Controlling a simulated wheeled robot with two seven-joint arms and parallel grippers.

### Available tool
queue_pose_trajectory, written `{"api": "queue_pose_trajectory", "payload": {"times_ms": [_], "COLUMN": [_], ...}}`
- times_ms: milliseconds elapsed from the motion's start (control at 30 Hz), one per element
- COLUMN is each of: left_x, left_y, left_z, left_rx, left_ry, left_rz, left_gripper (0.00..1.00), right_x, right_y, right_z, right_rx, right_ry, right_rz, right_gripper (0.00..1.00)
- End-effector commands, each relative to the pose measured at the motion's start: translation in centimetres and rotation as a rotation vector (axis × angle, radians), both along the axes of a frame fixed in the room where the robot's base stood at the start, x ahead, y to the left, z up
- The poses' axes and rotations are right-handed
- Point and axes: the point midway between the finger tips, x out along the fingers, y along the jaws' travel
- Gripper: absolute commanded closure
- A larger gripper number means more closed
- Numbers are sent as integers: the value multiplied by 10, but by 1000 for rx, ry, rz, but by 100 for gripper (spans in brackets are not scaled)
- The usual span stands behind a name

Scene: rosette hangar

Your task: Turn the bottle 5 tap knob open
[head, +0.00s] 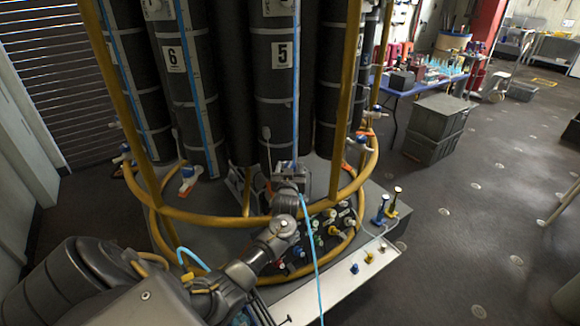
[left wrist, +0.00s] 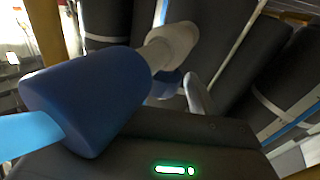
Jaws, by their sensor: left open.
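Bottle 5 (head: 277,95) is a tall dark cylinder with a white "5" label, standing in the rack. My left gripper (head: 289,192) is at its foot, and the arm hides most of the tap there. In the left wrist view a large blue fitting (left wrist: 90,95) with a light blue hose (left wrist: 25,135) fills the near left. A white tap body (left wrist: 172,45) is behind it, with a smaller blue part (left wrist: 166,84) below. One grey finger (left wrist: 198,98) shows beside the tap; the other is hidden. The gripper is open; contact with the knob cannot be told.
Yellow rails (head: 215,217) ring the rack, close around my left arm. Bottle 6 (head: 188,95) stands to the left, with a white and blue tap (head: 188,177) below. A panel of coloured knobs (head: 320,238) lies right of the arm. The floor (head: 470,215) at right is mostly clear.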

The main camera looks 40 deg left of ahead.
Motion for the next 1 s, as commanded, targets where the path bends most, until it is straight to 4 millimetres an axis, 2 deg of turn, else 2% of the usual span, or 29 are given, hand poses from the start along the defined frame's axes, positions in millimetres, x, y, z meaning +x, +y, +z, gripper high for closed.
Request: {"api": "queue_pose_trajectory", "payload": {"times_ms": [33, 200, 400, 600, 1000], "left_x": [-6, -34, -64, -79, -82], "left_y": [-5, -24, -44, -55, -57], "left_z": [4, 7, 5, 2, 0], "left_rx": [-2, -3, -3, 0, 0], "left_ry": [3, 3, 2, 1, 1], "left_rz": [-2, -1, 1, 1, 1], "left_gripper": [40, 40, 40, 40, 40], "right_x": [0, 0, 0, 0, 0], "right_y": [0, 0, 0, 0, 0], "right_z": [12, 39, 59, 66, 66], "right_rx": [0, 0, 0, 0, 0], "right_ry": [0, 0, 0, 0, 0], "right_rz": [0, 0, 0, 0, 0], "right_gripper": [64, 64, 64, 64, 64]}}
